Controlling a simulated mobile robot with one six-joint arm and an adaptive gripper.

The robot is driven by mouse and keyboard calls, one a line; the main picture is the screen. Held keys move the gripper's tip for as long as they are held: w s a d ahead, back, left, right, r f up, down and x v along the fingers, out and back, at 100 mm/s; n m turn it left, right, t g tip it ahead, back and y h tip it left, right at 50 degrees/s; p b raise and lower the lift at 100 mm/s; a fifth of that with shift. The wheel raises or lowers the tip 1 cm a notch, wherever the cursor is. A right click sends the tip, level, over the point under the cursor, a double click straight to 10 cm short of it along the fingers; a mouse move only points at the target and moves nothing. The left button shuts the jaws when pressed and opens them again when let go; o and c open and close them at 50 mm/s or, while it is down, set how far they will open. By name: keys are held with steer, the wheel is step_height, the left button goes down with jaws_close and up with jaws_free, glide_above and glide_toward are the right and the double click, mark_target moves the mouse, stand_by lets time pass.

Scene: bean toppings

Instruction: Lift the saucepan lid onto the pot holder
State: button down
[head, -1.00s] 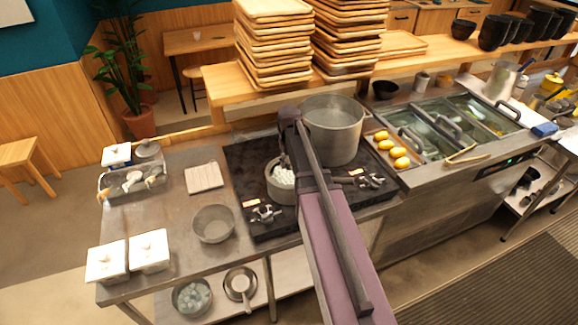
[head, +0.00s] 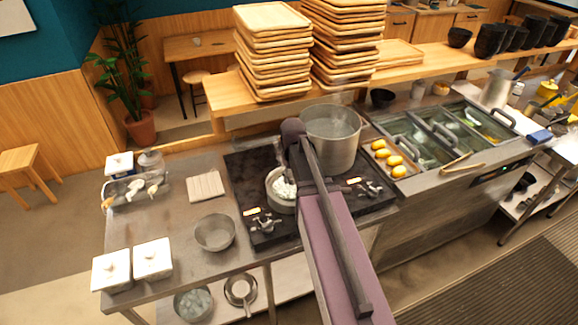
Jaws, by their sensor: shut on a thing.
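The saucepan (head: 276,203), a small grey pan with white contents, stands on the black stove left of my arm, which covers its right side. The pot holder (head: 205,186) is a flat beige square on the steel counter left of the stove, with nothing on it. My gripper (head: 287,166) is mostly hidden behind my own arm; only a dark sliver shows just above the saucepan. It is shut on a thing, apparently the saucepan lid. The lid cannot be made out clearly, so its height over the pan is unclear.
A tall steaming pot (head: 332,137) stands behind the saucepan, close to my arm. An empty metal bowl (head: 214,231) and two white lidded containers (head: 153,258) stand at the counter's front left. Stacked wooden trays (head: 271,60) are on the shelf behind. Counter around the pot holder is clear.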

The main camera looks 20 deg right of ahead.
steer(key=s+a, duration=0.1)
steer(key=s, duration=0.8)
steer(key=shift+s+a+r+p, duration=0.15)
steer(key=shift+a+r+p, duration=0.2)
steer(key=shift+r, duration=0.1)
steer(key=shift+f, duration=0.1)
step_height(320, 180, down, 2)
steer(key=shift+f+b, duration=0.15)
steer(key=shift+b, duration=1.05)
